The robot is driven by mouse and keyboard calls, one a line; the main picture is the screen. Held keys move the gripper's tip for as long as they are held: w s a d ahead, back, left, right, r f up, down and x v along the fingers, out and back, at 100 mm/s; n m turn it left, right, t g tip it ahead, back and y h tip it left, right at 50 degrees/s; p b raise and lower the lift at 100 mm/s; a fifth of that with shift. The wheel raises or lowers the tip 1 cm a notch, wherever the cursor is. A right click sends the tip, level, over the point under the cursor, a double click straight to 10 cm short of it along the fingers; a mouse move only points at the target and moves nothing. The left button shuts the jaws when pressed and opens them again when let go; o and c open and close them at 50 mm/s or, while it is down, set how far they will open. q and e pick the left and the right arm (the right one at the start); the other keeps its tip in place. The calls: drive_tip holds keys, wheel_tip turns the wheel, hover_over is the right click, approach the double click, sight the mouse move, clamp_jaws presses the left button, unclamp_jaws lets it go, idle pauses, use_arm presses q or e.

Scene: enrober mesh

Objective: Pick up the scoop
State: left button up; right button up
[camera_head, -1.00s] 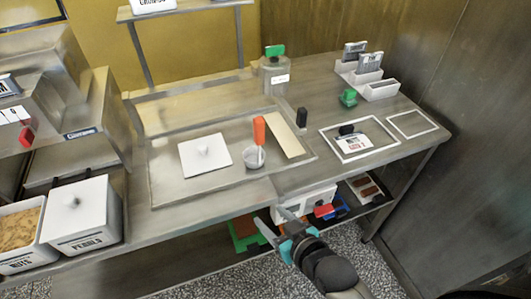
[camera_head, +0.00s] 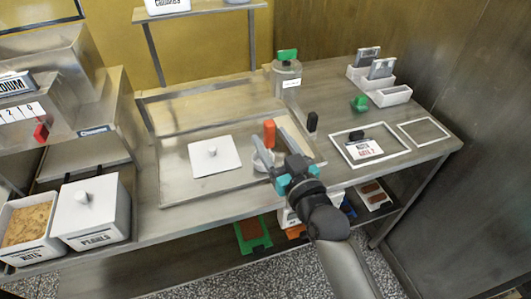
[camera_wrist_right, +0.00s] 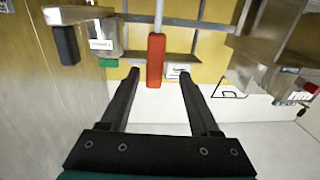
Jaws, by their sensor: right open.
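The scoop has an orange handle (camera_head: 269,132) that stands up from the sunken steel tray (camera_head: 175,187) in the worktop. A pale grey round part (camera_head: 263,160) shows below the handle, partly hidden by my gripper. My right gripper (camera_head: 272,155) is open, with its fingers reaching in around the scoop. In the right wrist view the orange handle (camera_wrist_right: 156,58) with a thin grey shaft lies between the two dark fingertips of the right gripper (camera_wrist_right: 160,75). There is a gap on each side, a little smaller on the left. My left gripper is not in view.
A white lid with a knob (camera_head: 214,156) lies left of the scoop. A small black upright block (camera_head: 312,122) stands close on the right. A green-topped canister (camera_head: 287,80) is behind.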

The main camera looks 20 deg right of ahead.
drive_tip(key=w, duration=0.7)
drive_tip(key=shift+f+b, duration=0.2)
drive_tip(key=shift+b, duration=0.15)
drive_tip(key=shift+c, duration=0.3)
clamp_jaws()
